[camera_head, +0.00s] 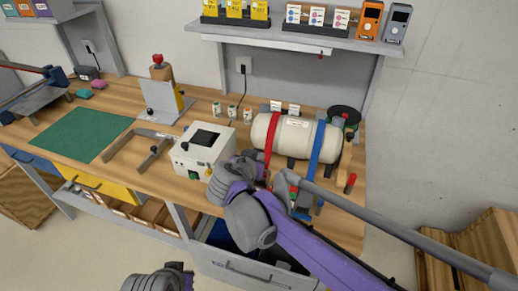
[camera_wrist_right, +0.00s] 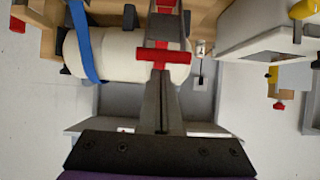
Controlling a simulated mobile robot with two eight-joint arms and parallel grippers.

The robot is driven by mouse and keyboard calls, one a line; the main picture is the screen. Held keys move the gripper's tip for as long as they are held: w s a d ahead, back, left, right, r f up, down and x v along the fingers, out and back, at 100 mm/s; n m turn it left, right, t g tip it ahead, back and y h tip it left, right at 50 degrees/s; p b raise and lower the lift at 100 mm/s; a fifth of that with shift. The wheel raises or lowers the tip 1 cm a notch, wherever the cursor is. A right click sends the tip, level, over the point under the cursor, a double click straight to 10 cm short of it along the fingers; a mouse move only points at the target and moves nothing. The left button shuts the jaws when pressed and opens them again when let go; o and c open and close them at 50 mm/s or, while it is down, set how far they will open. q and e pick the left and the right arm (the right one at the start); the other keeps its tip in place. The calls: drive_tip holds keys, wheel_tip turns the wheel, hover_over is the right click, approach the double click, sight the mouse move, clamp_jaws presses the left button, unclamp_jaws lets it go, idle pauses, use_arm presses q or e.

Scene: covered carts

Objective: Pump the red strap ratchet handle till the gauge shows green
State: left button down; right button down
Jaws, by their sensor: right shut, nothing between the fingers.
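The red strap (camera_head: 271,134) runs around a cream tank (camera_head: 293,135) lying on the bench in the head view. In the right wrist view, the strap's ratchet handle (camera_wrist_right: 166,55) shows as a red crossbar. My right gripper (camera_wrist_right: 160,80) is shut and empty; its fingertips overlap the area just below the crossbar in that view, and I cannot tell whether they touch it. In the head view my purple right arm hides the lower ratchet area and its own fingertips. A blue strap (camera_head: 317,150) crosses the tank to the right. I cannot make out the gauge's colour.
A white box with a dark top panel (camera_head: 204,139) stands left of the tank. A green mat (camera_head: 83,134) lies farther left. A shelf (camera_head: 290,37) with devices hangs above. A long grey bar (camera_head: 400,233) crosses the right side. Floor at the far right is partly clear.

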drive_tip(key=shift+s+f, duration=0.15)
drive_tip(key=shift+s, duration=0.1)
drive_tip(key=shift+s+f, duration=0.1)
use_arm(q)
drive_tip(key=shift+s+f+b, duration=0.15)
drive_tip(key=shift+f+b, duration=0.15)
drive_tip(key=shift+f, duration=0.05)
use_arm(e)
drive_tip(key=shift+s+a+f+t, duration=0.2)
drive_tip(key=shift+s+f+t, duration=0.05)
drive_tip(key=shift+s+t, duration=0.15)
